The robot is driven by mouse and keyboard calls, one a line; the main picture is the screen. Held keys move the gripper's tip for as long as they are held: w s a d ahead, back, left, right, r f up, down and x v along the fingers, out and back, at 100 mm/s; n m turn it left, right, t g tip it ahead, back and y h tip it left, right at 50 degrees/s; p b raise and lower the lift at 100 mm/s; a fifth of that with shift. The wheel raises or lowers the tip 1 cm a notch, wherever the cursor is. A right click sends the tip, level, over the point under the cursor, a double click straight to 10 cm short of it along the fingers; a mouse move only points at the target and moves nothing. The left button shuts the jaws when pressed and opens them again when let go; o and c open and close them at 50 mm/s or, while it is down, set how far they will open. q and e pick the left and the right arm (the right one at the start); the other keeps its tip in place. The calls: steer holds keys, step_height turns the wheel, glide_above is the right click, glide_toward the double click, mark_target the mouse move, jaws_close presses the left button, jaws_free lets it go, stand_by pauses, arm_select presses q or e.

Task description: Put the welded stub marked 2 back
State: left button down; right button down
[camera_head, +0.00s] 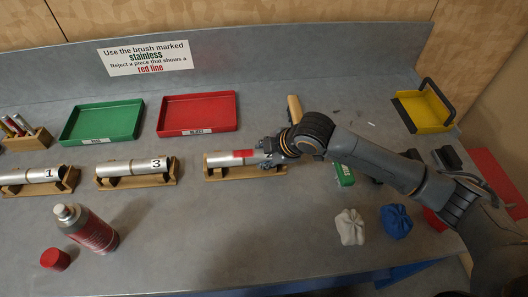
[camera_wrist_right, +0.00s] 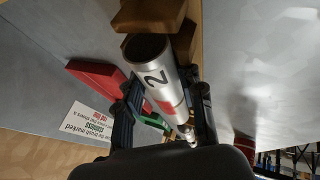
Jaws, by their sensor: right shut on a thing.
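The silver stub (camera_head: 219,160) lies level along the right-hand wooden cradle (camera_head: 245,173). In the right wrist view, the stub (camera_wrist_right: 148,62) shows a black 2 near its open end and a red patch further along. The red patch also shows on top in the head view. My right gripper (camera_head: 270,152) is shut on the stub at its right end. In the right wrist view, the gripper fingers (camera_wrist_right: 165,118) stand either side of it. I cannot tell whether the stub rests fully in the cradle. My left gripper is not in view.
Stubs marked 1 (camera_head: 30,176) and 3 (camera_head: 135,167) lie in cradles to the left. A green tray (camera_head: 103,122) and a red tray (camera_head: 197,113) stand behind. A spray can (camera_head: 90,230), white cloth (camera_head: 350,227) and blue cloth (camera_head: 396,221) are in front. Front middle is clear.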

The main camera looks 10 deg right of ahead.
steer(key=c, duration=0.8)
jaws_free()
steer(key=shift+d+r, duration=0.1)
steer(key=shift+r, duration=0.4)
steer(key=b+v, duration=0.1)
steer(key=v, duration=1)
steer(key=shift+s+d+r, duration=0.1)
steer(key=shift+s+r, duration=0.1)
steer(key=shift+r, duration=0.05)
steer(key=shift+r, duration=0.1)
